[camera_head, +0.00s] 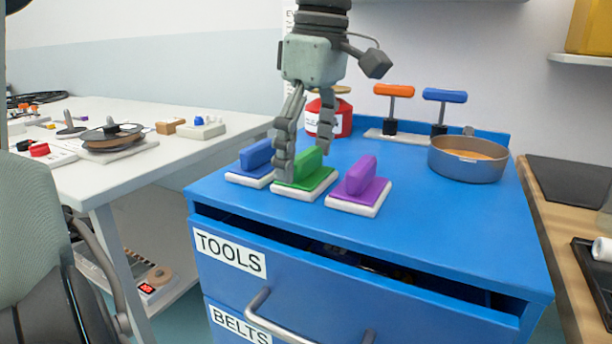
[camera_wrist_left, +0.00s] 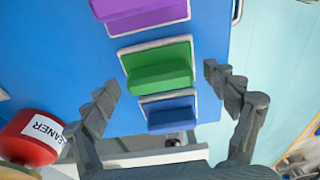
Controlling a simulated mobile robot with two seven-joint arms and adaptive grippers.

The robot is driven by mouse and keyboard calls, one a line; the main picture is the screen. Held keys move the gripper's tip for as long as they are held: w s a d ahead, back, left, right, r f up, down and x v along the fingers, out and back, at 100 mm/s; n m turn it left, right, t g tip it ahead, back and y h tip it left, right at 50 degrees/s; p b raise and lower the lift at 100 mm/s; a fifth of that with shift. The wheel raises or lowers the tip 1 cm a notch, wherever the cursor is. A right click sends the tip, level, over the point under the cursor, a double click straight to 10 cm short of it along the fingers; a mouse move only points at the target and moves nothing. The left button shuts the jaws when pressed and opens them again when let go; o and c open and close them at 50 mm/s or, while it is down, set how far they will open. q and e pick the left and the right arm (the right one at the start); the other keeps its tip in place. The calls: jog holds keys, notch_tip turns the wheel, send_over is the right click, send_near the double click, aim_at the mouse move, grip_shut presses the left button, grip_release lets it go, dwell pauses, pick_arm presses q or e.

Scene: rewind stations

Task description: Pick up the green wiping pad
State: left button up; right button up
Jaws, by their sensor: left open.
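The green wiping pad (camera_head: 309,171) lies on the blue cabinet top, a green grip block on a white-edged base. It stands between a blue pad (camera_head: 256,160) and a purple pad (camera_head: 362,184). My left gripper (camera_head: 306,155) is open and points down over the green pad. One finger hangs in front of the pad's left part; the other is higher, behind it. In the left wrist view the green pad (camera_wrist_left: 160,72) shows between the spread fingers (camera_wrist_left: 160,83), with no grip on it. My right gripper is out of view.
A red cleaner can (camera_head: 340,122) stands behind the pads. A rack with orange-handled (camera_head: 394,90) and blue-handled tools stands at the back, with a round pan (camera_head: 467,158) at right. The cabinet's top drawer (camera_head: 330,275) is slightly open. The front right top is clear.

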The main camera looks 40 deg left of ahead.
aim_at(303, 152)
pick_arm(q)
jog(key=c, duration=1.3)
jog(key=shift+o, duration=0.2)
jog(key=shift+r, duration=0.15)
jog(key=shift+r, duration=0.3)
notch_tip(303, 152, up, 4)
jog(key=shift+f+p, duration=0.1)
jog(key=shift+p, duration=0.25)
jog(key=s+d+r, duration=0.2)
jog(key=s+r, duration=0.4)
jog(key=s, duration=0.5)
jog(key=shift+s+r, duration=0.2)
jog(key=shift+s, duration=0.05)
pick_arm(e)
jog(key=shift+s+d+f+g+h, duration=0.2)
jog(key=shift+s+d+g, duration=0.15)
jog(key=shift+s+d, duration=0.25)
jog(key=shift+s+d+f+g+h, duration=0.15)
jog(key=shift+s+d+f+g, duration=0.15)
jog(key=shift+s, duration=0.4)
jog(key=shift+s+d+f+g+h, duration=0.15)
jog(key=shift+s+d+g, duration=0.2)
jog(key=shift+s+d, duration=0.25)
